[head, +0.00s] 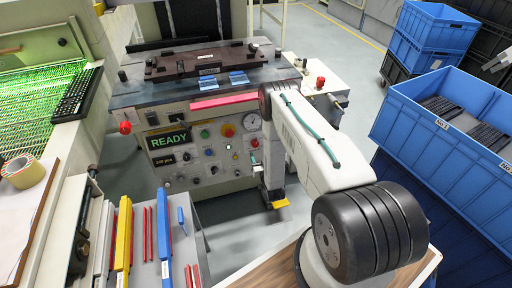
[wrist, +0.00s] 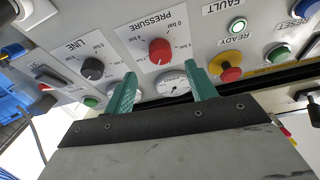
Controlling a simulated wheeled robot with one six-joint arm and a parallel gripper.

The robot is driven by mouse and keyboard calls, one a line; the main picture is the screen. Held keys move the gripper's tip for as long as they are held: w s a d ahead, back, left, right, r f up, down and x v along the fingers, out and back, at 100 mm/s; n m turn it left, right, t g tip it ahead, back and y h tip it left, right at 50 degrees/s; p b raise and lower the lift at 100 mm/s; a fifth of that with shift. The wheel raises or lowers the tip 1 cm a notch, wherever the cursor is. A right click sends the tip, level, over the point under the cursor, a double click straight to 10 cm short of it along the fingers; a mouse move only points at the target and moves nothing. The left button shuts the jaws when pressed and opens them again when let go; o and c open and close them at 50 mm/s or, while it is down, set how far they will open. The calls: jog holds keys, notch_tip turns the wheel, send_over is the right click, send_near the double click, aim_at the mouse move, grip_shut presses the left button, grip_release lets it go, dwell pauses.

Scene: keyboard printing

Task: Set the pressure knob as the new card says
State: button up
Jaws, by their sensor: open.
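The red pressure knob (wrist: 160,52) sits on the white control panel under upside-down lettering PRESSURE, with bar marks around it. It also shows small in the head view (head: 254,143), below the gauge. My gripper (wrist: 160,70) is open and empty, its two green fingers apart and pointing at the panel near the knob. The knob appears beyond and between the fingertips, with no visible contact. The pressure gauge (wrist: 172,85) shows between the fingers; its reading is too small to tell. In the head view my arm partly hides the panel. I cannot identify a card for certain.
A black LINE knob (wrist: 92,68) and a red emergency button on yellow (wrist: 228,70) flank the pressure knob. A tool table (head: 150,250) stands front left. Blue crates (head: 450,130) stand at right.

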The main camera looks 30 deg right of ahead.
aim_at(256, 145)
jog(key=x, duration=0.7)
jog(key=c, duration=1)
